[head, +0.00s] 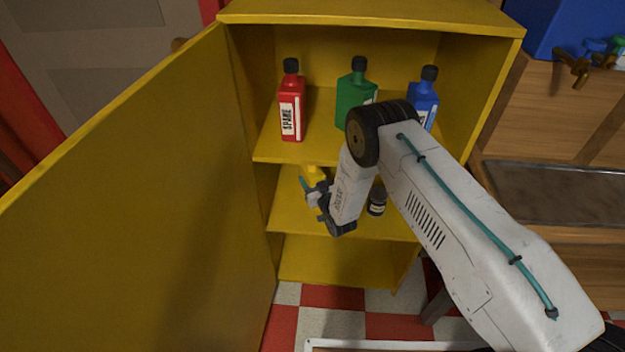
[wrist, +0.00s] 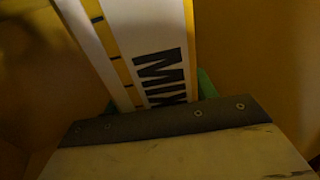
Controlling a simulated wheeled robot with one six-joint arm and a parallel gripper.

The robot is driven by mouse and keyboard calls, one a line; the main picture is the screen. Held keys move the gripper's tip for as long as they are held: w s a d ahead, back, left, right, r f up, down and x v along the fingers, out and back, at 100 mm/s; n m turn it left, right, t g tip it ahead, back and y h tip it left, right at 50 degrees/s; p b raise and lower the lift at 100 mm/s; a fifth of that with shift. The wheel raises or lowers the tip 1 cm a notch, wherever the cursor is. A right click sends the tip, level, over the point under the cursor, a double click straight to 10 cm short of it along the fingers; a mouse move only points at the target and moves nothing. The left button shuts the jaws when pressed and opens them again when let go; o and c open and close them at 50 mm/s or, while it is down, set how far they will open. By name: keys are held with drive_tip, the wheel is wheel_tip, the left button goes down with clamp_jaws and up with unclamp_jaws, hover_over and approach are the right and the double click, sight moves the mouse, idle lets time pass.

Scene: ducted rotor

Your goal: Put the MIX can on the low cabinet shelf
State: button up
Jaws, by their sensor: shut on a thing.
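The MIX can (wrist: 165,45) fills the upper middle of the wrist view, with a white label reading MIX and yellow edges. In the head view its yellow top (head: 315,173) shows inside the open yellow cabinet. My gripper (head: 314,191) is shut on the can, over the lower shelf (head: 290,217) at its left part. Whether the can's base touches that shelf is hidden by my gripper and wrist. Green finger parts (wrist: 206,86) show beside the can in the wrist view.
A dark jar (head: 377,203) stands on the same shelf, right of my wrist. Red (head: 291,105), green (head: 352,98) and blue (head: 428,90) bottles stand on the shelf above. The cabinet door (head: 130,210) is open at left. The cabinet's bottom (head: 330,262) looks bare.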

drive_tip(key=shift+f, duration=0.6)
idle(0.3)
drive_tip(key=o, duration=1.5)
drive_tip(key=shift+o, duration=0.2)
drive_tip(key=v, duration=1)
drive_tip(key=shift+r, duration=0.15)
idle(0.6)
